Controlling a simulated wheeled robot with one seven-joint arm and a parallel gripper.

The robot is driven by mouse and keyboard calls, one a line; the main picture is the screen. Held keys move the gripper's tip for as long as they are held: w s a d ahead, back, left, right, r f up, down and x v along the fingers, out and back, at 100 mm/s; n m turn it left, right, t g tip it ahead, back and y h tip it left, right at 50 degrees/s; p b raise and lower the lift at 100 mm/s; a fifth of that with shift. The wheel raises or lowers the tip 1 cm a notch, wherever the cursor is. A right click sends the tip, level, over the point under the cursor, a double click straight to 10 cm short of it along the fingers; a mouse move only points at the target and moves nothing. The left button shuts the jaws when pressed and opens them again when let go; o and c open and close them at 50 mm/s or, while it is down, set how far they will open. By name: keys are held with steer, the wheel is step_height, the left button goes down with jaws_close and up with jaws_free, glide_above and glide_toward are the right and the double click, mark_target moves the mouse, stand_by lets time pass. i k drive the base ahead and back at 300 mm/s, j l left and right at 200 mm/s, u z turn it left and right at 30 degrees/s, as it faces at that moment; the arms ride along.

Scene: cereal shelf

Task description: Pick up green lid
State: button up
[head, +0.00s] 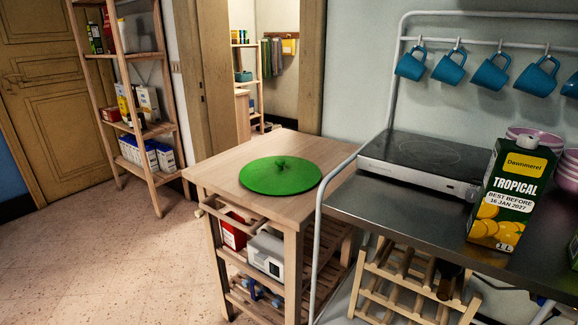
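The green lid (262,179) is a flat round disc with a small raised handle at its middle. It lies on the top of the wooden cart (222,171) in the head view, near the centre of the picture. Nothing covers the lid, and no other object stands on the cart's top. My gripper is not in view.
Right of the cart stands a metal table (400,202) with a white-framed rail, a hot plate (415,157), a juice carton (512,195) and pink bowls (568,170). Blue mugs (449,68) hang above. A wooden shelf (149,133) stands back left. Floor (110,255) at left is clear.

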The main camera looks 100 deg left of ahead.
mark_target(277, 175)
steer(key=u, duration=2.5)
steer(key=i+j+z, duration=0.1)
steer(key=j, duration=0.3)
steer(key=i+j, duration=0.3)
steer(key=i+j+z, duration=0.15)
steer(key=j, duration=0.35)
steer(key=i+j+z, duration=0.1)
steer(key=j, duration=0.3)
steer(key=i+j, duration=0.3)
steer(key=j, duration=0.15)
steer(key=i+j+z, duration=0.15)
steer(key=j, duration=0.3)
steer(key=i+j, duration=0.1)
steer(key=j, duration=0.35)
steer(key=i+j+z, duration=0.15)
steer(key=j, duration=0.3)
